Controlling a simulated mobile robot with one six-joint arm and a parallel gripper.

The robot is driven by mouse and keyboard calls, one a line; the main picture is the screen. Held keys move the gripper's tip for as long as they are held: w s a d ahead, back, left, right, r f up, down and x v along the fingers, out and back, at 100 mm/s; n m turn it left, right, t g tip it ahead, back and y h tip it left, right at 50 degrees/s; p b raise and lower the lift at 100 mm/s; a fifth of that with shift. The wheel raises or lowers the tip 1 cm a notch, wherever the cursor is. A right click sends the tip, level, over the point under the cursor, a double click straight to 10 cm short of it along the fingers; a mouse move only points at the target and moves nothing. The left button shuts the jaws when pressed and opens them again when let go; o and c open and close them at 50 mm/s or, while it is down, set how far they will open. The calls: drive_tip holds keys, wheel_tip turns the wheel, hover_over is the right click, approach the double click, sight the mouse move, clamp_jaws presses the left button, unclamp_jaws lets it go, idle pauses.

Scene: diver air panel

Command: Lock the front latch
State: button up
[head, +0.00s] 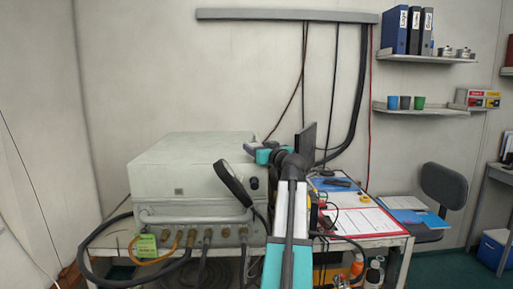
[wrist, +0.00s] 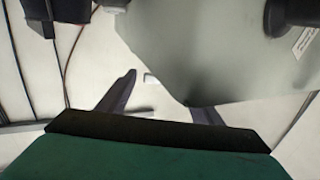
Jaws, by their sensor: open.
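The air panel is a pale grey-green box (head: 190,170) on the table, with a row of brass hose fittings along its lower front. A small grey square (head: 179,191) sits on its front face; I cannot tell whether it is the latch. In the wrist view the box's pale surface (wrist: 210,50) fills the upper right, close to my gripper (wrist: 163,92). My gripper's dark fingers are apart. In the head view my arm's end is by the box's right side. No front latch is clearly visible.
A black hose (head: 84,262) loops at the box's left, with a green tag (head: 146,247) nearby. A round black-rimmed object (head: 231,183) stands before the box's front. Cables hang behind.

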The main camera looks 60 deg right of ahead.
drive_tip(key=shift+w+d, duration=0.2)
drive_tip(key=shift+w, duration=0.1)
drive_tip(key=c, duration=1.1)
drive_tip(key=shift+o, duration=0.2)
drive_tip(key=shift+a+m+g+h+p, duration=0.1)
drive_tip(key=shift+m+g+h+p, duration=0.55)
drive_tip(key=shift+h+p, duration=0.35)
drive_tip(key=m+g+h+p, duration=0.1)
drive_tip(key=p, duration=0.3)
drive_tip(key=shift+s+m+g, duration=0.1)
drive_tip(key=shift+m+g, duration=0.25)
drive_tip(key=p, duration=0.3)
drive_tip(key=m+g+h+p, duration=0.1)
drive_tip(key=p, duration=0.2)
drive_tip(key=shift+s+d+f+h, duration=0.1)
drive_tip(key=shift+d+h, duration=0.15)
drive_tip(key=shift+h, duration=0.05)
drive_tip(key=g+p, duration=0.1)
drive_tip(key=p, duration=0.3)
drive_tip(key=shift+a+m+h, duration=0.1)
drive_tip(key=shift+m+h, duration=0.2)
drive_tip(key=shift+h, duration=0.1)
